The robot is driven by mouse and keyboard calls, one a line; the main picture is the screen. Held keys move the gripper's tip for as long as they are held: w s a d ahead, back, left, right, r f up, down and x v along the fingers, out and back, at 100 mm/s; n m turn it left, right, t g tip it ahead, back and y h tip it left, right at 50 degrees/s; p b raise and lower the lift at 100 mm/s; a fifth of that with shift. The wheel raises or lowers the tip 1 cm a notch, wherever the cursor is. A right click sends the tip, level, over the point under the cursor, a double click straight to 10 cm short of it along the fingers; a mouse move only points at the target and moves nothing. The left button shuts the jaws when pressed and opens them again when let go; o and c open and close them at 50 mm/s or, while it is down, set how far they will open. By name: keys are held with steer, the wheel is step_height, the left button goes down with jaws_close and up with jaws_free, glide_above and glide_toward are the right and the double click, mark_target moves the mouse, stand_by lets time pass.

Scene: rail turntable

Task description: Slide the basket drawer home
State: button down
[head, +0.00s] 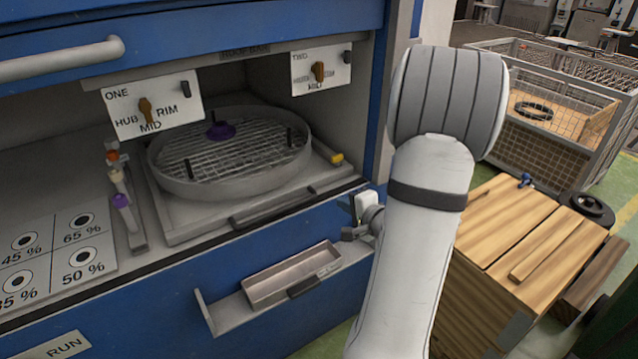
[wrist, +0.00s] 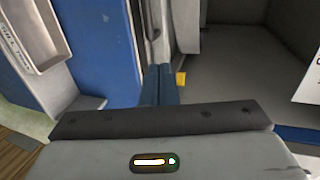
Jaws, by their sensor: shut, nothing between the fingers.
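The basket drawer (head: 190,230) is a flat grey tray with a dark bar handle (head: 272,207), in the open bay of the blue cabinet. Its front edge lies close to the bay's front edge. It bears a round wire basket (head: 180,180) with dark posts and a purple hub knob (head: 220,131). A yellow piece (head: 336,158) sits at the drawer's right side. My gripper (wrist: 160,72) is shut and empty, its blue fingers together beside the yellow piece in the wrist view. In the head view my arm covers part of it at the bay's right edge; contact is unclear.
Two dial cards, one marked ONE (head: 120,112), hang above the bay. A small tray (head: 293,280) sticks out on the cabinet front below. A percentage plate (head: 65,240) lies left. A wooden crate (head: 520,230) and a mesh cage (head: 550,110) stand right.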

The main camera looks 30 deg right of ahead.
steer(key=b, duration=0.1)
glide_toward(308, 182)
steer(key=x, duration=0.4)
steer(key=shift+w+a+f, duration=0.15)
steer(key=shift+w+f, duration=0.05)
steer(key=shift+w, duration=0.5)
steer(key=shift+w+r, duration=0.1)
steer(key=shift+w, duration=0.3)
steer(key=w+p, duration=0.1)
steer(key=w, duration=0.2)
steer(key=shift+w, duration=0.35)
steer(key=shift+s, duration=0.15)
